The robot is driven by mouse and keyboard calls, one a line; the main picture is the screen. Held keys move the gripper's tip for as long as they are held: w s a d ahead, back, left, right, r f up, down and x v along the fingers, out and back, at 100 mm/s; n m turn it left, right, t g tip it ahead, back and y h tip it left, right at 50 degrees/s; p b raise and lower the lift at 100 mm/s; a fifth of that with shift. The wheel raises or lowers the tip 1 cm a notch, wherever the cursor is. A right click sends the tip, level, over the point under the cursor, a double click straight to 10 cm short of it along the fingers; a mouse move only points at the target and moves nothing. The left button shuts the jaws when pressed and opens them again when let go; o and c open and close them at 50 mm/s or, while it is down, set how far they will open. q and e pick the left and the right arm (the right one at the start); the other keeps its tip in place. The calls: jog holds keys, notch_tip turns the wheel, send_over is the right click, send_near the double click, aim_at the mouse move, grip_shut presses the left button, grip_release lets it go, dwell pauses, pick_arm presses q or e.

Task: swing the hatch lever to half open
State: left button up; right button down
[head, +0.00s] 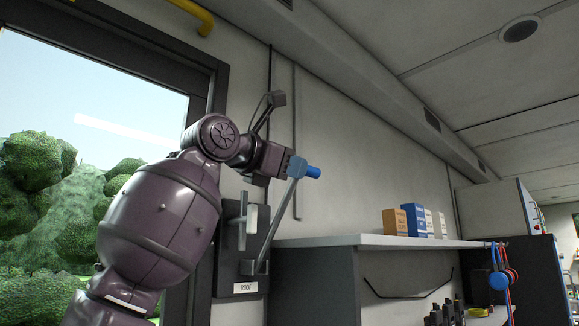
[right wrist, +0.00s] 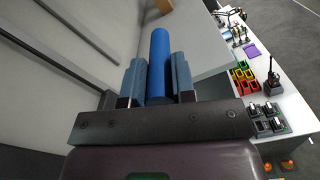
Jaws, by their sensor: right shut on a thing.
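The hatch lever (head: 282,222) is a grey bar with a blue grip (head: 313,172) at its upper end. It rises from a dark wall plate (head: 228,270) with a small label, leaning up and a little to the right. My right gripper (head: 297,167) is shut on the blue grip, whose end sticks out past the fingers. In the right wrist view the blue grip (right wrist: 160,60) lies between the two finger pads. A light grey handle piece (head: 250,220) is also on the plate. My left gripper is not in view.
A shelf (head: 375,240) with several small boxes (head: 411,219) runs along the wall to the right. A window with a dark frame (head: 206,85) is on the left. The right wrist view shows a white table (right wrist: 285,75) with coloured bins (right wrist: 244,77) and radios.

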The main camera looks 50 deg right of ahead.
jog(key=c, duration=0.9)
grip_release()
jog(key=shift+c, duration=0.2)
jog(key=w+a+b, duration=0.1)
jog(key=a, duration=1)
jog(key=shift+w+d, duration=0.1)
